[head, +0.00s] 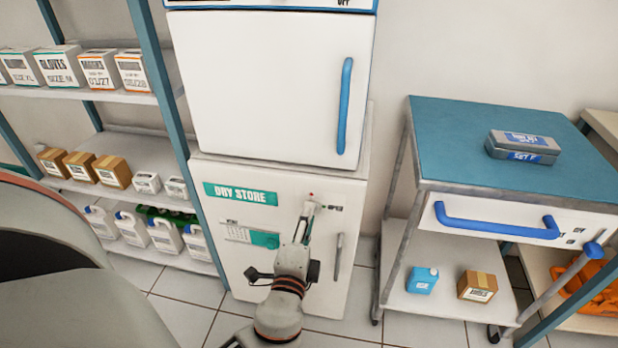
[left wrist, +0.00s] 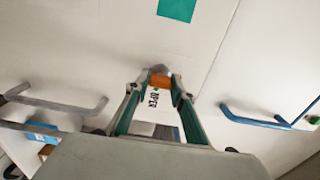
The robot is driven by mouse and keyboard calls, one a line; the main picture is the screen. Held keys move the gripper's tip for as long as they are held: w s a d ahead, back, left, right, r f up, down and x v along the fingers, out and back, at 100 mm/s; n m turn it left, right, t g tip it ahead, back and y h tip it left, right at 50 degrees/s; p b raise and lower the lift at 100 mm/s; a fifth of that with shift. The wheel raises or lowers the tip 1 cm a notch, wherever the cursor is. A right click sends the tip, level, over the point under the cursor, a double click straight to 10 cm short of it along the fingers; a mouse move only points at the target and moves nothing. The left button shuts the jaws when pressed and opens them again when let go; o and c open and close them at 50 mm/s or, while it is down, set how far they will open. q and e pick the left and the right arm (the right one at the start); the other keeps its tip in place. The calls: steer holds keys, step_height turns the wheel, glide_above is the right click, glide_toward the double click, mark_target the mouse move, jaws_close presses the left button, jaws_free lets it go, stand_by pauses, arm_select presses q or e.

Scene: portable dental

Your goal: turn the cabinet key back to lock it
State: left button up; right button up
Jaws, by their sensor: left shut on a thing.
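The white cabinet (head: 212,240) marked DRY STORE stands under a second white unit in the head view, its door flush with its front. My left gripper (head: 309,208) is at the upper right of this door. In the left wrist view my left gripper (left wrist: 159,84) is shut on the orange key (left wrist: 159,80), which sits at the cabinet face. The key is mostly hidden by the gripper in the head view; only a small red spot shows there. My right gripper is not in view.
The grey door handle (head: 338,258) is just right of my left gripper. The upper unit has a blue handle (head: 344,105). A blue-topped cart (head: 450,150) stands at the right and a stocked shelf (head: 110,95) at the left. Tiled floor shows between cabinet and cart.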

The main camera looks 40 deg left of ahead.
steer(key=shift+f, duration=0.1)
arm_select(q)
steer(key=o, duration=0.9)
steer(key=shift+o, duration=1)
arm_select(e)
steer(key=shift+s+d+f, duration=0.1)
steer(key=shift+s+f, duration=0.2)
arm_select(q)
steer(key=v, duration=1.2)
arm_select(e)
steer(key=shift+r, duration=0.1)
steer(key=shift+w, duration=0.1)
